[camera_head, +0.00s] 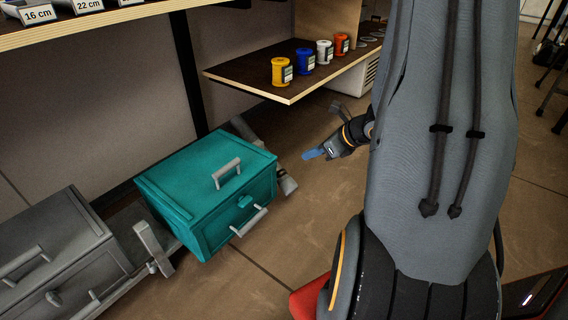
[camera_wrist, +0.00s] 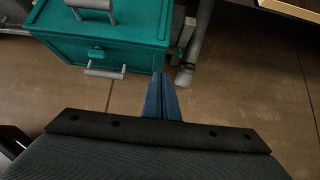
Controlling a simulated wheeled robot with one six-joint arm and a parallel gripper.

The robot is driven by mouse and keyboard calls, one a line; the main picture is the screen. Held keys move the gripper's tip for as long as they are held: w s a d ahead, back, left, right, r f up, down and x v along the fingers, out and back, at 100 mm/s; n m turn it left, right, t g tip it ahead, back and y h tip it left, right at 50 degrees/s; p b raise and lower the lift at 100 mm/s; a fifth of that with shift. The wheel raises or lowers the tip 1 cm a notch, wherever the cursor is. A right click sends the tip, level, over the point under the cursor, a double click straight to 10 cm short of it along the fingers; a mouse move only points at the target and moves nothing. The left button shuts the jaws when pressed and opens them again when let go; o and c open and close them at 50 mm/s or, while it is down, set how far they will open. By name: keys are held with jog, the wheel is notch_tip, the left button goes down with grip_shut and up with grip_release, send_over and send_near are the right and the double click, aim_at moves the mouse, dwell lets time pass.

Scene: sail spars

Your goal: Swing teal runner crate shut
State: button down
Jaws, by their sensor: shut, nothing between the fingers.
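The teal runner crate (camera_head: 205,185) stands low at the centre left in the head view, with a grey handle on its lid and a grey bar handle and teal knob on its front. Its front panel looks flush with the body. In the wrist view the crate (camera_wrist: 125,55) fills the upper left. My gripper (camera_head: 313,154) is shut and empty, to the right of the crate and apart from it. Its blue fingers (camera_wrist: 162,95) are together in the wrist view, below and right of the crate's front.
A grey crate (camera_head: 55,250) stands left of the teal one. Grey rail parts (camera_head: 152,245) flank the teal crate. A low shelf (camera_head: 290,88) holds yellow, blue, white and orange cans. An upper shelf (camera_head: 100,20) runs along the top left. Tiled floor lies open in front.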

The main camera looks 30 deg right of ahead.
jog(key=b, duration=0.4)
send_near(275, 160)
notch_tip(275, 160, down, 4)
jog(key=shift+w+a+b, duration=0.4)
jog(key=shift+w+b, duration=0.1)
jog(key=shift+w, duration=0.35)
jog(key=shift+w+a+b, duration=0.35)
jog(key=shift+w+b, duration=0.1)
jog(key=shift+w, duration=0.4)
